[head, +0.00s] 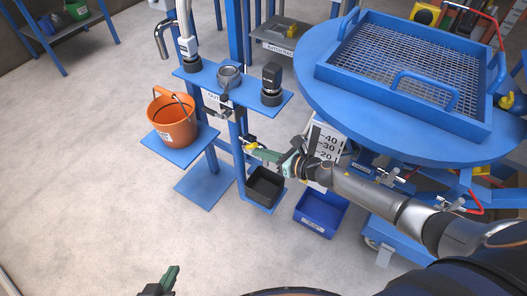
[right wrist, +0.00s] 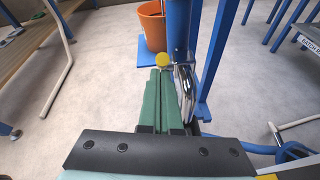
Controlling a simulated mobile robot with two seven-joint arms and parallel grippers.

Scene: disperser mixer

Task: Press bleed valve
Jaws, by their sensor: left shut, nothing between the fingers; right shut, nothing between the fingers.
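A small round yellow knob (right wrist: 162,60), which looks like the bleed valve's button, sits just past my right fingertips in the right wrist view. In the head view a yellow spot (head: 250,145) shows at the same place, low on the blue stand. My right gripper (head: 252,153) reaches in from the right and is shut and empty, its green fingers (right wrist: 161,78) pointing at the knob. Whether they touch it I cannot tell. The valve body is mostly hidden. My left gripper (head: 172,272) is shut and empty at the bottom edge, far from the stand.
An orange bucket (head: 172,122) stands on a blue shelf left of the knob. A black bin (head: 265,187) and a blue bin (head: 320,214) are below. A round blue table (head: 308,70) with a mesh tray is at right. The floor at left is clear.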

